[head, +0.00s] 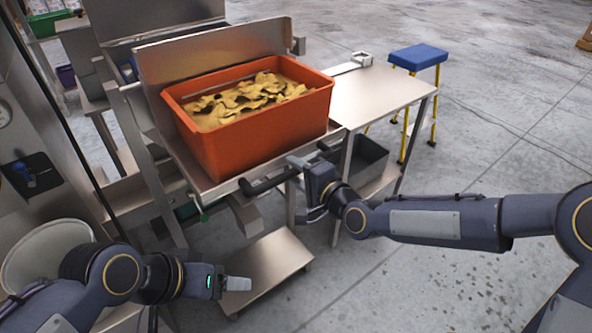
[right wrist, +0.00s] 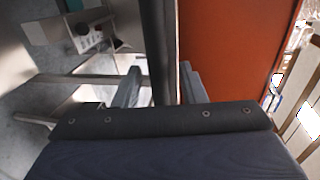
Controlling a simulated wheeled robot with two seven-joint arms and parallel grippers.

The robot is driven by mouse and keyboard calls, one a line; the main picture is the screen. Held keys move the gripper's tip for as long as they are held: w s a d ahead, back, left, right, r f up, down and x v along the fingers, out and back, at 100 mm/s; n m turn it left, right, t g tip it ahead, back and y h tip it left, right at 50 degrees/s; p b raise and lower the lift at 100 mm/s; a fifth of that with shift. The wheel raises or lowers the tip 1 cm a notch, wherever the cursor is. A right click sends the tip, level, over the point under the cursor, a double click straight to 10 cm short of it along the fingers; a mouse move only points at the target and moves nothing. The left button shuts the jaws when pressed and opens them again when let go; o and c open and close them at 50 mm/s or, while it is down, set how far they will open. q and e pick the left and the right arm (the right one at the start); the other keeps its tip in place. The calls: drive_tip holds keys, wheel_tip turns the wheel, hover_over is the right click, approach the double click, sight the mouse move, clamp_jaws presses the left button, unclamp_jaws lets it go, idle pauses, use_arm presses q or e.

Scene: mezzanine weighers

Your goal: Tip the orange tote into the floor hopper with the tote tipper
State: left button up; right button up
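The orange tote (head: 255,142), filled with yellow chip-like pieces (head: 245,98), sits upright in the steel cradle of the tote tipper (head: 205,55). Its orange side also shows in the right wrist view (right wrist: 235,50). A black handle bar (head: 258,186) runs along the front of the tipper. My right gripper (head: 304,186) is at this bar. In the right wrist view its two fingers (right wrist: 158,88) stand apart on either side of the dark bar (right wrist: 160,40), with a gap at the left finger. My left gripper (head: 238,284) hangs low at the front, away from the tote, apparently empty. I cannot identify the floor hopper.
A steel side table (head: 385,98) stands right of the tote, with a grey bin (head: 358,160) beneath. A blue-topped yellow step stool (head: 418,58) is behind it. A low steel platform (head: 272,262) lies below the tipper. A white round tub (head: 45,250) is at left. Floor on the right is open.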

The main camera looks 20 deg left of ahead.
drive_tip(key=shift+w+a+f, duration=0.1)
drive_tip(key=shift+w+a, duration=0.2)
drive_tip(key=shift+a, duration=0.05)
drive_tip(key=shift+c, duration=0.5)
clamp_jaws()
